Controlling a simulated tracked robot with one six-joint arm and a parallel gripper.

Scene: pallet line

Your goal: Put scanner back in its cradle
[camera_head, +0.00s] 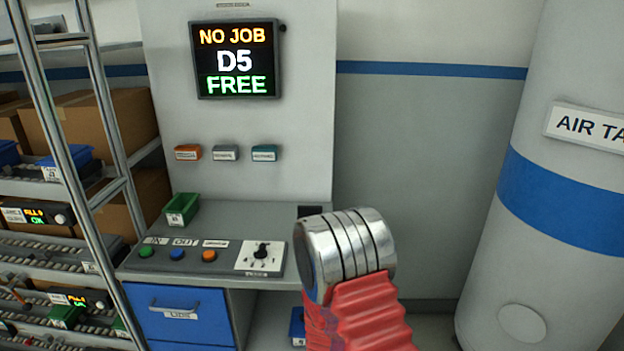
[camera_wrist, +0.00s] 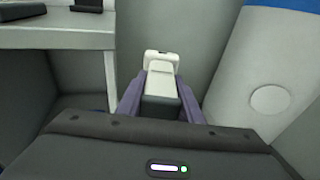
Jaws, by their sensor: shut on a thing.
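The scanner (camera_wrist: 160,65), white with a dark grey lower part, is between the two purple fingers of my gripper (camera_wrist: 160,94) in the wrist view. The gripper is shut on it and holds it in the air, to the right of the grey desk. A small black holder, which looks like the cradle (camera_head: 310,211), stands at the desk's back right corner in the head view. It also shows at the top of the wrist view (camera_wrist: 88,5), left of the scanner and apart from it. My arm hides the gripper and scanner in the head view.
The desk (camera_head: 230,213) carries a green bin (camera_head: 181,209) and a button panel (camera_head: 205,256). A screen (camera_head: 235,59) reads "NO JOB D5 FREE". A shelf rack (camera_head: 75,200) stands left, a large white tank (camera_head: 560,200) right. Open space lies between desk and tank.

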